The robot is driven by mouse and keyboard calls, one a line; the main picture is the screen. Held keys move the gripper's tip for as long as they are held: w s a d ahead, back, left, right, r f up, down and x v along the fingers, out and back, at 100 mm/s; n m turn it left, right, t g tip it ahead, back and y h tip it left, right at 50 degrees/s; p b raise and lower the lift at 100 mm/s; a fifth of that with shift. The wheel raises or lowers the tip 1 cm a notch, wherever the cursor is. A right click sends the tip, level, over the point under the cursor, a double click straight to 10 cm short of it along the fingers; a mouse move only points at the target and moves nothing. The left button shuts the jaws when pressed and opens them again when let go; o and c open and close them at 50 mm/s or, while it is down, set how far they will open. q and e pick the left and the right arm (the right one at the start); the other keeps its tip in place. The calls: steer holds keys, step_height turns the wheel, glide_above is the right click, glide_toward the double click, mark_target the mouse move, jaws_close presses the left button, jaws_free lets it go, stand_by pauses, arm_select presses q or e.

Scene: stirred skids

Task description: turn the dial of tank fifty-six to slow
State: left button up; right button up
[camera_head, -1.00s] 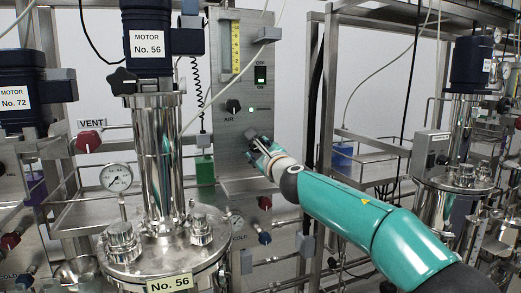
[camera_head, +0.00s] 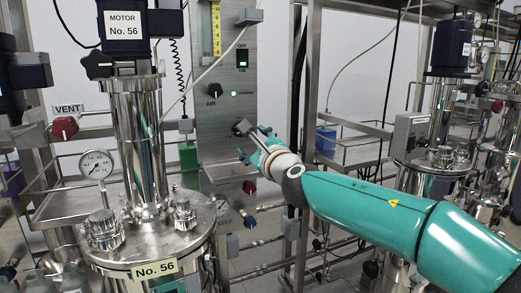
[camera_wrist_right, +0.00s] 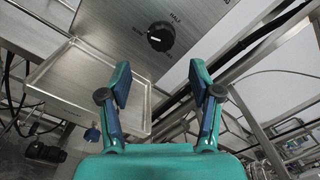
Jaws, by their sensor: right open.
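Tank fifty-six (camera_head: 135,250) stands at the left in the head view, with a No. 56 plate on its lid and a motor marked No. 56 above. A steel control panel (camera_head: 222,130) rises behind it, with a black dial (camera_head: 216,90) labelled AIR. My right gripper (camera_head: 243,142) is close to the panel, below and right of that dial. In the right wrist view a round black dial (camera_wrist_right: 161,37) with small labels sits ahead of my gripper (camera_wrist_right: 160,75), apart from the open, empty fingers. I cannot tell its setting. My left gripper is out of view.
A red VENT knob (camera_head: 64,127) and a gauge (camera_head: 96,164) are at the left. A steel tray (camera_wrist_right: 135,105) lies beside the panel in the wrist view.

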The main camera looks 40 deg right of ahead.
steer(key=v, duration=0.4)
